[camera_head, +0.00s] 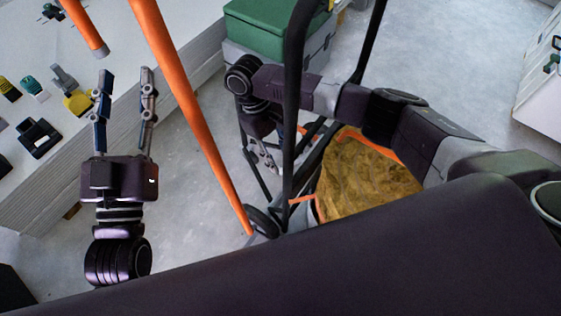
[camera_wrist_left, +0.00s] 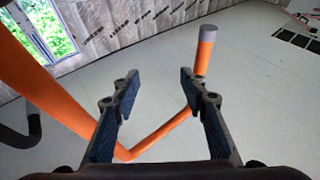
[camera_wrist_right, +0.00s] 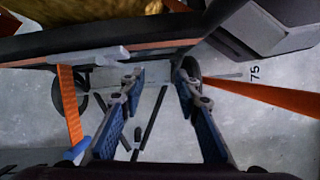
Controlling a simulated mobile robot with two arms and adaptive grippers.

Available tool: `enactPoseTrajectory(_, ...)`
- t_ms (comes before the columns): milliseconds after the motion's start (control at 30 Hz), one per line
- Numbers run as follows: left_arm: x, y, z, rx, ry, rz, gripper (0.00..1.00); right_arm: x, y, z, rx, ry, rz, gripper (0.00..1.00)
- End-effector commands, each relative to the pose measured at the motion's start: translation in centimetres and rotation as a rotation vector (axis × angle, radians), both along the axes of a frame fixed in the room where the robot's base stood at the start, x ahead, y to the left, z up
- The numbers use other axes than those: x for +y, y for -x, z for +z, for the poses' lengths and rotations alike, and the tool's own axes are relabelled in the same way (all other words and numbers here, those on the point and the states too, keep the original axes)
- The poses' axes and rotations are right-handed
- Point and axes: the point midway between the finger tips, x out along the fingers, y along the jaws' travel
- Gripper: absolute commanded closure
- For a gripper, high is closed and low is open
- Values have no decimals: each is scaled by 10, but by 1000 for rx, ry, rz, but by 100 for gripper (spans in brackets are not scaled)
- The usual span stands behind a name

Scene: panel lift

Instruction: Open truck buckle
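A brown-yellow sack (camera_head: 365,180) with orange strapping sits among black frame tubes in the head view. In the right wrist view an orange strap (camera_wrist_right: 69,105) hangs at the left, with a small blue piece (camera_wrist_right: 78,152) near its lower end. A light grey lever-like part (camera_wrist_right: 95,57) lies along the dark edge beyond the fingers. My right gripper (camera_head: 265,158) points down beside the black frame, left of the sack; its fingers are open and empty in the right wrist view (camera_wrist_right: 158,78). My left gripper (camera_head: 127,75) is open and empty, apart from everything.
An orange pole (camera_head: 185,90) stands between my two grippers. A green case (camera_head: 270,30) stands at the back. Grey floor (camera_head: 450,60) is free at the upper right.

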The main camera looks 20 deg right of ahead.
Motion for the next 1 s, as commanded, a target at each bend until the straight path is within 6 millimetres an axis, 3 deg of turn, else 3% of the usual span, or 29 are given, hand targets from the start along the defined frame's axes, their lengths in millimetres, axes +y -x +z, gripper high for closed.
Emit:
enactPoseTrajectory(200, 0, 8, 19, -91, 26, -6, 60, -3, 4, -11, 1, 0, 0, 70)
enactPoseTrajectory(533, 0, 9, 22, -105, 29, -6, 60, -3, 5, -12, 0, 1, 0, 70)
enactPoseTrajectory(800, 0, 9, 22, -104, 29, -6, 60, -3, 4, -12, 0, 1, 0, 100)
enactPoseTrajectory(1000, -1, 9, 21, -104, 29, -7, 60, -3, 4, -12, 0, 1, 0, 100)
